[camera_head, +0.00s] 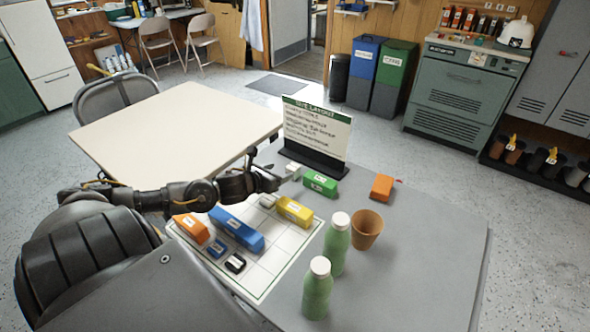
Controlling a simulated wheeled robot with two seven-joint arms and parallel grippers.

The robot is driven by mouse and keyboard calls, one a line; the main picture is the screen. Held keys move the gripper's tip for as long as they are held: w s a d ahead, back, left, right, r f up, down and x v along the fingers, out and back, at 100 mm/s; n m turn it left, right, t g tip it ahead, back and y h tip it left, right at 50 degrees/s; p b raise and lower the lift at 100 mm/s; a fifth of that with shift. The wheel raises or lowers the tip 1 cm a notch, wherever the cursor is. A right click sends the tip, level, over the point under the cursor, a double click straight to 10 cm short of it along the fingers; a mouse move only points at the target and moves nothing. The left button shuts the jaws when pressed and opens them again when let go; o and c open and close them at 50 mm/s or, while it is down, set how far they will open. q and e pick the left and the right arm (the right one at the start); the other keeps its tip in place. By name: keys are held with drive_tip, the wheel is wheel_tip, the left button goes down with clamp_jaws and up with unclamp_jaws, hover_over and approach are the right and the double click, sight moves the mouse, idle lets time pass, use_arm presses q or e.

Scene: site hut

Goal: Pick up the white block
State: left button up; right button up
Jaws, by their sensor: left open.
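A small white block (292,168) is on the grey table, just left of the green block (320,184) and in front of the sign's dark base. My left gripper (284,178) comes in from the left, with its tips right by the white block. It is open, and I cannot tell whether the block is between the fingers. A second small pale grey block (267,201) is on the white grid mat (272,270), below my left gripper. My right gripper is not in view.
The mat also holds yellow (294,211), blue (236,229) and orange (191,228) blocks. Two green bottles (317,289) and a brown cup (367,229) stand to the right. The sign (316,130) stands behind the white block. The table's right front is clear.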

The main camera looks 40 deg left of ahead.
sight(296, 166)
use_arm(q)
drive_tip(key=shift+f, duration=0.3)
drive_tip(key=shift+w+a+r, duration=0.1)
drive_tip(key=x, duration=0.5)
drive_tip(key=shift+w, duration=0.2)
drive_tip(key=p+x, duration=0.1)
drive_tip(key=x, duration=0.3)
drive_tip(key=shift+w, duration=0.1)
drive_tip(key=shift+w+f, duration=0.3)
drive_tip(key=shift+w, duration=0.05)
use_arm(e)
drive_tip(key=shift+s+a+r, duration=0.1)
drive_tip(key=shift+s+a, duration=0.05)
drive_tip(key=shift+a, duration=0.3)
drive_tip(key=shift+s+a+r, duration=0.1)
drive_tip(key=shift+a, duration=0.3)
